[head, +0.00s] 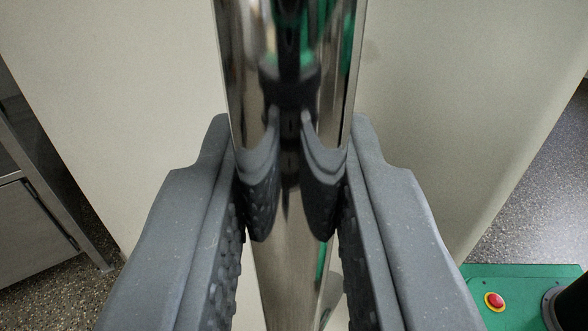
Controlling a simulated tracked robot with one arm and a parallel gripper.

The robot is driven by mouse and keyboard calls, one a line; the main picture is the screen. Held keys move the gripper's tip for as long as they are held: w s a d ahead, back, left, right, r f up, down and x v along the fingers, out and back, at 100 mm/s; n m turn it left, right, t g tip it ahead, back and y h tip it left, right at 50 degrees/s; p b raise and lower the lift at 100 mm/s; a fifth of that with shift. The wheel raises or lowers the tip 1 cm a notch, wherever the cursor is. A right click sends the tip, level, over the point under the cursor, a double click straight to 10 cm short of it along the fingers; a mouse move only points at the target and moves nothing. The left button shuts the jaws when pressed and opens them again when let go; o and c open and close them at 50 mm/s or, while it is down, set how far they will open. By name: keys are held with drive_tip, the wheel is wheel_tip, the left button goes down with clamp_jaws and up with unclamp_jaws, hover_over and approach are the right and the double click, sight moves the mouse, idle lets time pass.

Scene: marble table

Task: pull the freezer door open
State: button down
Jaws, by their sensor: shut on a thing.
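A shiny chrome vertical bar handle (285,45) runs down the middle of the head view, in front of a large off-white door panel (430,110). My gripper (291,165) has one grey finger on each side of the handle, and is shut on it. The handle mirrors the fingers and some green. The handle's lower end and the panel's hinge side are out of view or hidden. I cannot tell from this view how far the door stands from its frame.
A metal cabinet (35,225) stands at the left on a speckled floor (60,295). At the lower right is a green surface (470,285) with a red button (494,301) and a dark cylindrical part. Speckled floor shows to the right beyond the panel's edge.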

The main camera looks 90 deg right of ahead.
drive_tip(key=shift+w+d, duration=0.15)
drive_tip(key=c, duration=1.6)
unclamp_jaws()
drive_tip(key=shift+r, duration=0.15)
drive_tip(key=shift+o, duration=1.2)
drive_tip(key=shift+a, duration=0.2)
drive_tip(key=shift+r, duration=0.2)
